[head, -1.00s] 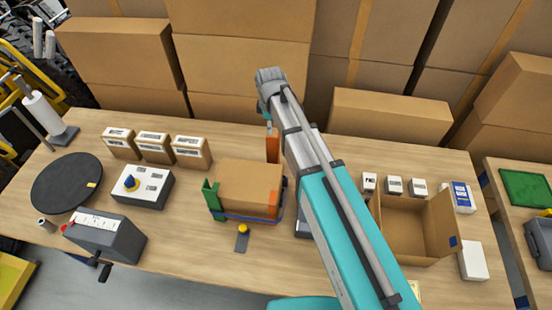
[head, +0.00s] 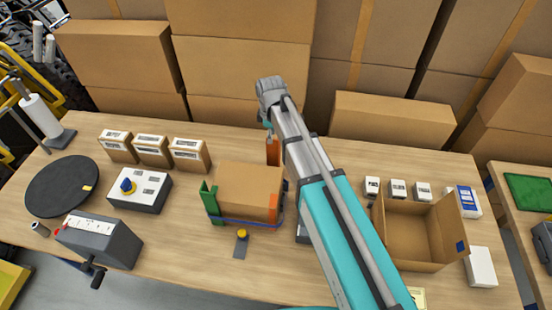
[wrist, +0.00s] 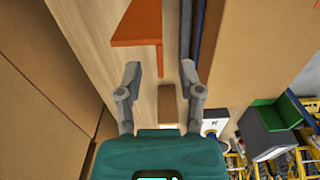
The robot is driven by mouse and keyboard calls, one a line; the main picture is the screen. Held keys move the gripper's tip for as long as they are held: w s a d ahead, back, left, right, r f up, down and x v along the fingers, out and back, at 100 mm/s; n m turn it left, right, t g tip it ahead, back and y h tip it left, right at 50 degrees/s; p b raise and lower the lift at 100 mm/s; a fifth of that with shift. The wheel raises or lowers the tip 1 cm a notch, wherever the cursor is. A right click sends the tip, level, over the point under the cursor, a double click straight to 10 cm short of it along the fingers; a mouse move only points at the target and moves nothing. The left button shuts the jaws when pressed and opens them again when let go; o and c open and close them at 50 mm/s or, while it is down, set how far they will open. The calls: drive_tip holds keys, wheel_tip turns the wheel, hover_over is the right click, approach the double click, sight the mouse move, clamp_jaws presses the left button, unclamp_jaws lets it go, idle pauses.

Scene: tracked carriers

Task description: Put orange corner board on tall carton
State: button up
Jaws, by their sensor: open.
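An orange corner board (head: 272,151) stands upright behind the tall carton (head: 245,185), at its back right, in the head view. In the wrist view the orange corner board (wrist: 140,28) lies ahead of my gripper (wrist: 162,78), whose fingers are apart and empty. The board's lower edge comes near the gap between the fingertips, not gripped. The carton also fills the right of the wrist view (wrist: 240,45). A green corner board (head: 211,202) stands at the carton's front left, and more orange (head: 274,205) shows at its front right.
A blue strap (head: 240,221) runs round the carton's lower part. A grey piece with a yellow knob (head: 241,242) lies in front. An open box (head: 405,235) stands right, a control box (head: 143,190) left. Large cartons (head: 240,50) wall off the back.

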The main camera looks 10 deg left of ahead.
drive_tip(key=b, duration=0.5)
hover_over(273, 156)
drive_tip(key=shift+w+a+f, duration=0.1)
drive_tip(key=shift+w+f, duration=0.05)
drive_tip(key=shift+f, duration=2.45)
clamp_jaws()
